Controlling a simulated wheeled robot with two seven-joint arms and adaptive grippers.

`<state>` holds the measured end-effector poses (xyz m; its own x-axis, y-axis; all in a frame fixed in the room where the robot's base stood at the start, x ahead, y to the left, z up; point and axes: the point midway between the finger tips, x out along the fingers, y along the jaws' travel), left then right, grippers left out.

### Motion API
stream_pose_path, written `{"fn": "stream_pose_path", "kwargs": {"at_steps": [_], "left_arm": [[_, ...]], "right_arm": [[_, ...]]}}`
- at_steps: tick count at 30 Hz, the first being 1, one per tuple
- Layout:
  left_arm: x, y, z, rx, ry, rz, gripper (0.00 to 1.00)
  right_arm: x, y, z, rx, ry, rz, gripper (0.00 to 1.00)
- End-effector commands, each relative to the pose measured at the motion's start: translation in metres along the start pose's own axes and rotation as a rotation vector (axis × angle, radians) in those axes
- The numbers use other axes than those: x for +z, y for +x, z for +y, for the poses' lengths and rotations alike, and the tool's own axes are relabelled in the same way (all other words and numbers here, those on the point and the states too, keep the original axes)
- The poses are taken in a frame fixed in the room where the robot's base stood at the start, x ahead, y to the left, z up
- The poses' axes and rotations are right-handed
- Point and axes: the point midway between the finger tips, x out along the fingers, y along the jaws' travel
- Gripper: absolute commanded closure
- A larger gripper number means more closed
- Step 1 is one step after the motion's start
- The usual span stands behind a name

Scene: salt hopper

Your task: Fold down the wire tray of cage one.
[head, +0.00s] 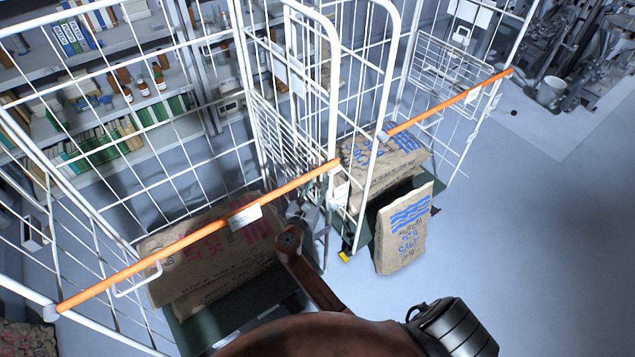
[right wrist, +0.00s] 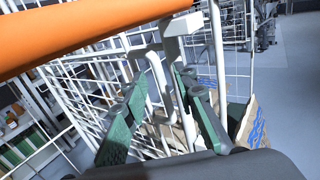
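Two white wire roll cages stand side by side. The left cage (head: 101,77) holds sacks marked rock salt (head: 225,268); the right cage (head: 398,22) holds sacks with blue print. No number shows, so I cannot tell which is cage one. A dense wire panel (head: 292,150), possibly a folded tray, stands upright between them. A wire basket-like tray (head: 445,62) shows on the right cage's far side. My right gripper (head: 310,212) is by the posts between the cages. In the right wrist view its green fingers (right wrist: 162,76) are apart, with white tubes between or behind them; contact is unclear.
An orange bar (head: 195,235) crosses the left cage's front and looms close in the wrist view (right wrist: 70,32). Another orange bar (head: 450,102) crosses the right cage. A salt sack (head: 403,235) leans outside the right cage. Shelves (head: 95,45) stand behind; floor at right (head: 530,250) is clear.

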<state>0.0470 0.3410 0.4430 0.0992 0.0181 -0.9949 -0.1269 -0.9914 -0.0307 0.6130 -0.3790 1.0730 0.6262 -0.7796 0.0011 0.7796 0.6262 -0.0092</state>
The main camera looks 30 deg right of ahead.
Motion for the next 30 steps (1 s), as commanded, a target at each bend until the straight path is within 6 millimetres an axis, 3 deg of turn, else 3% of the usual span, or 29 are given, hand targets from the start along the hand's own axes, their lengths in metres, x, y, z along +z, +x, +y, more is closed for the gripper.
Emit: {"fn": "stream_pose_path", "kwargs": {"at_steps": [11, 30], "left_arm": [[0.0027, -0.0001, 0.0008, 0.001, 0.0, -0.003, 1.0], [0.0009, 0.0008, 0.0009, 0.001, 0.0, -0.001, 1.0]], "right_arm": [[-0.0002, -0.0004, 0.0008, 0.001, 0.0, 0.0, 1.0], [-0.0011, -0.0019, 0.001, 0.0, -0.002, -0.002, 1.0]]}}
